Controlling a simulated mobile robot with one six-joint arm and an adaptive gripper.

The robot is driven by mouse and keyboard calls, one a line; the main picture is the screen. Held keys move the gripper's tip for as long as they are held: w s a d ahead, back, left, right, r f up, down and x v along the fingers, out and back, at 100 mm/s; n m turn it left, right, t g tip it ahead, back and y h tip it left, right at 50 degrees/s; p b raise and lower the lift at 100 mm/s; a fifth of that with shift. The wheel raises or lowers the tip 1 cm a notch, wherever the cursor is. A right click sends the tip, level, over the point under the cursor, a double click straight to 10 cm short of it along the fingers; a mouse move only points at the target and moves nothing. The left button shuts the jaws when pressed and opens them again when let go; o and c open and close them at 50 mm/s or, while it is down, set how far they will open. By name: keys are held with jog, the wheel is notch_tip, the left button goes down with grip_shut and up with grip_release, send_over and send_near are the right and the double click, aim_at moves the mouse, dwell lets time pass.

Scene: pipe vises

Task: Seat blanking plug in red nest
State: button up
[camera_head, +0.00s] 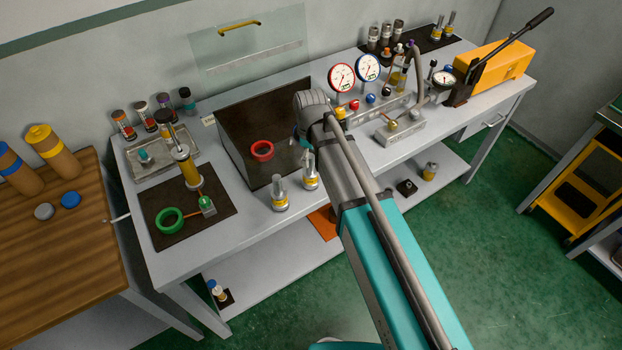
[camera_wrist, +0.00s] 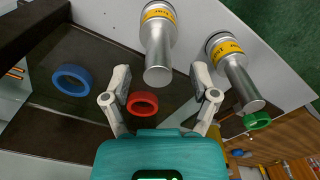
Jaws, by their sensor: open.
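The red nest is a red ring (camera_head: 262,158) on a dark panel at the bench's middle; it also shows in the wrist view (camera_wrist: 143,113). Two silver, yellow-banded cylindrical pieces stand near the bench's front edge, a left one (camera_head: 280,196) and a right one (camera_head: 311,174). I cannot tell for sure which piece is the blanking plug. My gripper (camera_wrist: 160,74) is open, with no object gripped. In the head view my arm hides most of the gripper.
A blue ring (camera_wrist: 60,86) shares the dark panel (camera_wrist: 105,58). A green ring (camera_head: 160,222) lies on a dark mat at left, beside a yellow-bodied tool (camera_head: 188,170). Gauges (camera_head: 342,76) and a manifold stand right of my arm. A clear shield (camera_head: 230,50) rises behind the panel.

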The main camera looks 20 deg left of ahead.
aim_at(310, 166)
jog(key=shift+f, duration=0.15)
jog(key=shift+f+b, duration=2.5)
jog(key=shift+b, duration=0.1)
grip_shut()
